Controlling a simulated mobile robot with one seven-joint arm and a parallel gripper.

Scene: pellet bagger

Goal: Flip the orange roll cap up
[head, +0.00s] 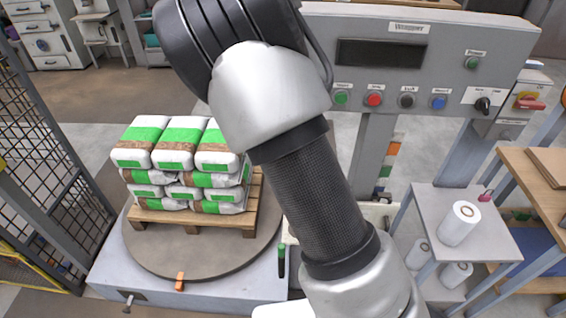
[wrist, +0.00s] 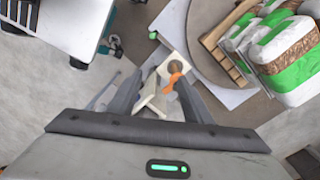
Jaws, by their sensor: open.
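In the wrist view, the orange roll cap (wrist: 173,80) is a small, bent orange piece on a cream-coloured holder (wrist: 150,106) with a brown round part beside it. My gripper (wrist: 157,84) is open, its two dark fingers pointing toward the holder. The orange cap shows between the fingers, nearer the right one. I cannot tell whether either finger touches it. In the head view my arm covers the middle, and neither the gripper nor the cap can be made out.
A pallet (head: 163,217) of stacked green-and-white bags stands on a round turntable (head: 150,255) at left. A grey control panel (head: 420,65) stands behind my arm. A side table (head: 445,205) with a white roll (head: 460,223) is at right. A mesh fence (head: 45,150) borders the left.

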